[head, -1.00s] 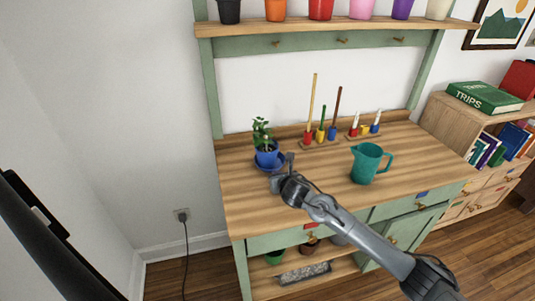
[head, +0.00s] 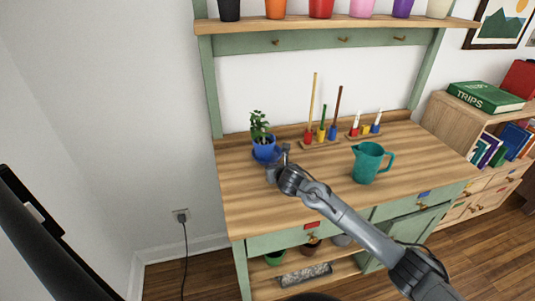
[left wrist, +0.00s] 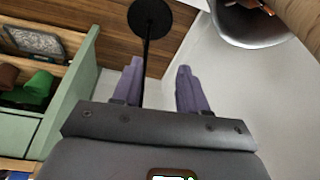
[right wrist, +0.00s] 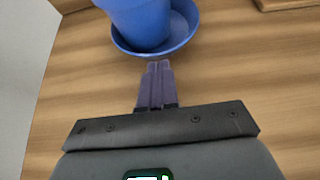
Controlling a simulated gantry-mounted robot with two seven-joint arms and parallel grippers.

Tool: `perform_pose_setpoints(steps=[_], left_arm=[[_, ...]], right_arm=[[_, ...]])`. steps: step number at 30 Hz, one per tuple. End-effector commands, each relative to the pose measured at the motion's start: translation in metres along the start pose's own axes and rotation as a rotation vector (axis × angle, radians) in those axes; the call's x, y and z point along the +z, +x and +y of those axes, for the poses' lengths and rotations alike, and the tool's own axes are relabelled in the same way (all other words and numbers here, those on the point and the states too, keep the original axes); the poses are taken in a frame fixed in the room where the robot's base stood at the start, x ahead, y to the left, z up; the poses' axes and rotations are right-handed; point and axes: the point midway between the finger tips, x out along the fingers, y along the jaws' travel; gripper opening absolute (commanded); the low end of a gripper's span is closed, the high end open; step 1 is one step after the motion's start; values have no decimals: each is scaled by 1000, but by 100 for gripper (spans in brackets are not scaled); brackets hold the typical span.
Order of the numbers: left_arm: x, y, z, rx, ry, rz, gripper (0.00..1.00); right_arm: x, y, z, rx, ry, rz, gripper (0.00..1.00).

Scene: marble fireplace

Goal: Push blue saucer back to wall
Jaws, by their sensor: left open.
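The blue saucer (head: 268,160) stands at the left part of the wooden bench top, with a blue pot (head: 263,147) holding a green plant on it. In the right wrist view the saucer (right wrist: 181,32) is just beyond the fingertips, and I cannot tell if they touch its rim. My right gripper (right wrist: 158,64) is shut with nothing between its fingers, at the saucer's front right side; it also shows in the head view (head: 282,152). My left gripper (left wrist: 158,66) is open and empty, away from the bench top, and its fingers are not in the head view.
The wall is behind the bench, with a low wooden ledge (head: 232,137) at the back edge. A teal pitcher (head: 367,163) stands to the right. Peg stands (head: 320,143) with coloured pieces are at the back. The front left of the top is clear.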

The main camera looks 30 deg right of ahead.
Motion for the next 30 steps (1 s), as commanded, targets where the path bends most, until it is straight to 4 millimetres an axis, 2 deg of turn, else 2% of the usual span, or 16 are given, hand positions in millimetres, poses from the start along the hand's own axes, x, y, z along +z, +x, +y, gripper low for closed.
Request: perform_pose_setpoints(steps=[18, 30], left_arm=[[4, 12, 0, -1, 2, 0, 43], [-1, -3, -2, -7, 8, -1, 43]], right_arm=[[10, 22, 0, 0, -1, 1, 0], [6, 7, 0, -1, -3, 1, 0]])
